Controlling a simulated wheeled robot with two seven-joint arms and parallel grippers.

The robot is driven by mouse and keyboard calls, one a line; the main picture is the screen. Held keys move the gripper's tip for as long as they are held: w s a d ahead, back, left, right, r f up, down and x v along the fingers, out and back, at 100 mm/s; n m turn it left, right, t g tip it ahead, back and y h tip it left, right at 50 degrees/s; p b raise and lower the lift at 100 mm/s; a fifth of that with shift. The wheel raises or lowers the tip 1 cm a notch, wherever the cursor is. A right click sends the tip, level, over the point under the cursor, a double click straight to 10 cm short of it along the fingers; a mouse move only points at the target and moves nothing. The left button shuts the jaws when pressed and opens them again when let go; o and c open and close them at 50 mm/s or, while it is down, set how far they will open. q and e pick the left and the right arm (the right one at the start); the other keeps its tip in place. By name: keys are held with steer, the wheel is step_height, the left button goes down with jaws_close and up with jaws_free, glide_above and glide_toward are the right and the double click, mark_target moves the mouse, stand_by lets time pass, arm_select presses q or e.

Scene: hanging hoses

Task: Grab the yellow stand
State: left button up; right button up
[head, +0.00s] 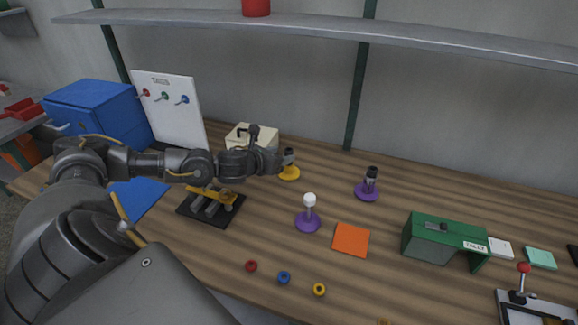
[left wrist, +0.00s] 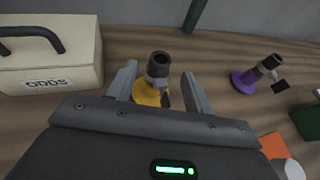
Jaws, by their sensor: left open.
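The yellow stand (head: 289,174) has a round yellow base and a dark upright cylinder on top. It stands on the wooden table near the back, just right of my left gripper (head: 279,161). In the left wrist view the yellow stand (left wrist: 149,96) shows between the two spread fingers of my left gripper (left wrist: 158,80). The fingers flank it, and I see a gap on the right side; contact on the left is not clear. The lower part of its base is hidden behind the gripper body. My right gripper is in neither view.
A cream box (head: 262,134) with a dark handle stands behind my left wrist. A purple stand (head: 367,191) with a dark top and a purple stand with a white knob (head: 308,221) are to the right. An orange square (head: 351,240) and a green housing (head: 420,238) lie farther right.

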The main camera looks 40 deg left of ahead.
mark_target(286, 153)
arm_select(q)
steer(key=p+x, duration=0.2)
steer(key=x, duration=0.2)
steer(key=shift+w, duration=0.35)
steer(key=shift+w+f, duration=0.1)
steer(key=shift+w, duration=0.1)
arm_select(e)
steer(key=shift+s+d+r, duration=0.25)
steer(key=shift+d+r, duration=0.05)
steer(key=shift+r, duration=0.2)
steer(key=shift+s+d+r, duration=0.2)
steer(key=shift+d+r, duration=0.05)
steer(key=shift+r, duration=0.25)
arm_select(q)
steer(key=shift+c, duration=0.2)
jaws_close()
